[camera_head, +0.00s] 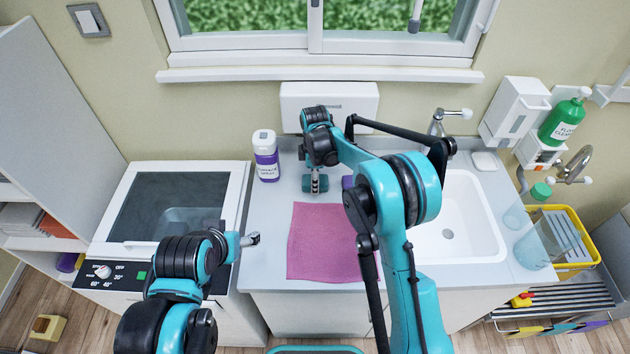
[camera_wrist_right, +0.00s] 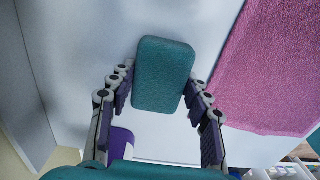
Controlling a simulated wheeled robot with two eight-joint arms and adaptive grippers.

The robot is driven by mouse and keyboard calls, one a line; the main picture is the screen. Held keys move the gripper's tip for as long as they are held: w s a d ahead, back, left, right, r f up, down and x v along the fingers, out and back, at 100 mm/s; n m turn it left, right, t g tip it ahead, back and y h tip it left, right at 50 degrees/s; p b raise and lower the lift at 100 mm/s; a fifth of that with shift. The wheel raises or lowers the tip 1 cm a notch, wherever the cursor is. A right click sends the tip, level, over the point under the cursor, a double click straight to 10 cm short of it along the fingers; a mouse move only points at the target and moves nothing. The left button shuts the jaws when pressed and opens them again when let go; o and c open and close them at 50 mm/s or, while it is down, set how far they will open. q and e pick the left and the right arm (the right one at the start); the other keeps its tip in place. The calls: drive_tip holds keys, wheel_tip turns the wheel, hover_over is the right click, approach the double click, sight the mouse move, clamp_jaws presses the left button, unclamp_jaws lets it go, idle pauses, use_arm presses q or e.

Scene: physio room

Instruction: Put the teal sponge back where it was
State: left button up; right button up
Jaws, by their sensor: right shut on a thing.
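The teal sponge (camera_head: 308,184) is at the far end of my right arm, above the grey counter just behind the pink cloth (camera_head: 322,243). My right gripper (camera_wrist_right: 157,84) is shut on the sponge, with a finger at each side of it in the wrist view, where the sponge (camera_wrist_right: 165,75) shows clearly. I cannot tell whether the sponge touches the counter. My left gripper (camera_head: 251,239) hangs near the counter's left edge, apart from the sponge; its jaw opening is too small to make out.
A surface spray bottle (camera_head: 266,156) stands left of the right gripper. The sink (camera_head: 455,225) and tap (camera_head: 437,124) are to the right. A glass-topped appliance (camera_head: 170,200) adjoins the counter's left side. Bare counter (camera_head: 265,205) lies left of the cloth.

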drive_tip(key=shift+f, duration=0.2)
drive_tip(key=o, duration=1.1)
drive_tip(key=shift+r, duration=0.15)
